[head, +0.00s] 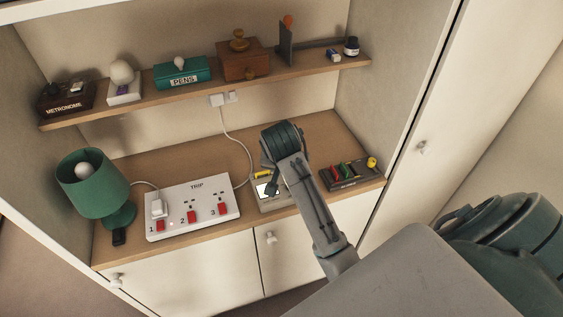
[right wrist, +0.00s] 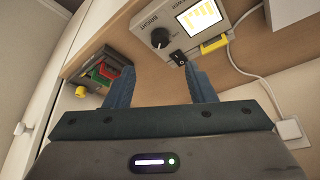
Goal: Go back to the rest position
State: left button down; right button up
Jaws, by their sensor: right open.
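My right arm reaches from the lower right of the head view over the desk surface, its wrist over a small grey box with a lit screen (head: 265,190). My right gripper (right wrist: 160,88) shows in the right wrist view with its two blue-grey fingers spread apart and nothing between them. My left gripper is out of view.
A white power strip (head: 205,205) with red switches and a green lamp (head: 93,185) stand left on the desk. A dark tray of coloured items (head: 350,174) is at the right. A shelf (head: 210,92) with several objects runs above. A white cable (head: 235,142) hangs behind.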

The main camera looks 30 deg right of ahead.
jog(key=shift+f, duration=0.1)
jog(key=s+a+f+n+y, duration=0.15)
jog(key=s+f+n, duration=0.3)
jog(key=s, duration=0.75)
jog(key=s+a+f+n+y, duration=0.15)
jog(key=s+f+n, duration=0.35)
jog(key=s, duration=0.6)
notch_tip(320, 180, down, 36)
jog(key=d+b, duration=0.2)
jog(key=b, duration=0.5)
jog(key=s+f+g+b, duration=0.1)
jog(key=s+f+b, duration=0.1)
jog(key=s+f, duration=0.7)
jog(key=s+d+f+b, duration=0.1)
jog(key=s+f+b, duration=0.2)
jog(key=s+f, duration=0.7)
notch_tip(320, 180, down, 6)
jog(key=shift+r+g+h, duration=0.1)
jog(key=shift+g+h, duration=0.2)
jog(key=shift+g, duration=0.1)
